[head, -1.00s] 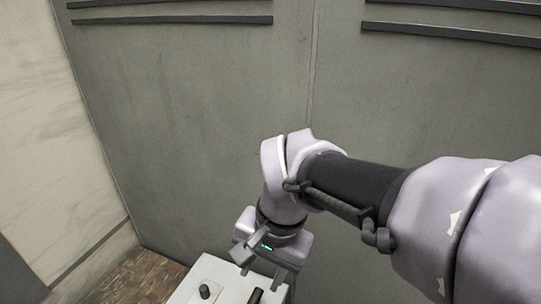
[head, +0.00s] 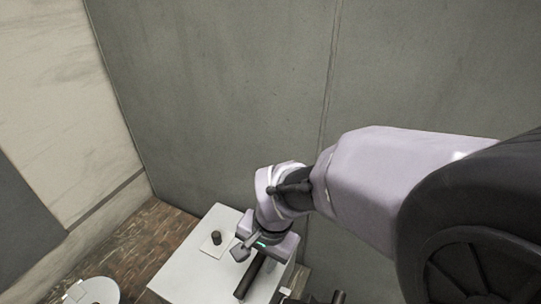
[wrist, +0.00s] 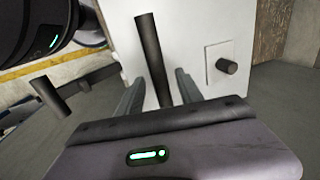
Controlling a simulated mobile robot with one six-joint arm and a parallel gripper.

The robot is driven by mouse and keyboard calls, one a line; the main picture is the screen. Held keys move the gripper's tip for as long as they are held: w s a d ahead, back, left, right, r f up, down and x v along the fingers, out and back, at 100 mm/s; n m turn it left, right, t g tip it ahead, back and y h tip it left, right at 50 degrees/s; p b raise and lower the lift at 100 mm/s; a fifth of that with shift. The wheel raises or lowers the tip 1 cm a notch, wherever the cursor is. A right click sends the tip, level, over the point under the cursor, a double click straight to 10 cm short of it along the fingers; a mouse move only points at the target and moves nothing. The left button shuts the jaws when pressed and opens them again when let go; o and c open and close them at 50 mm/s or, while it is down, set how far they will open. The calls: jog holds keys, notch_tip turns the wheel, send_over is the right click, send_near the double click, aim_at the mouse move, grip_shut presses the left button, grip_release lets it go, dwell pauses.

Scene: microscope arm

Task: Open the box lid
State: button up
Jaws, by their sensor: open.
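A white box-like unit (head: 180,268) stands at the lower middle of the head view. Its flat top carries a long dark bar (head: 247,283) and a small dark knob (head: 216,238) on a square plate. In the wrist view the white surface (wrist: 190,40), the bar (wrist: 152,50) and the knob (wrist: 227,66) also show. My gripper (wrist: 157,84) is open, its fingers on either side of the bar's line. I cannot tell whether the bar lies between the fingers in depth. No grip on it shows. The lid's seam is not visible.
A white round object (head: 92,291) stands at the lower left of the head view. A dark cylinder (head: 338,297) shows at the bottom, right of the unit. A grey wall (head: 220,100) rises behind. Brick-patterned floor (head: 150,235) is open to the left.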

jog(key=shift+c, duration=0.4)
grip_shut()
dwell(0.9)
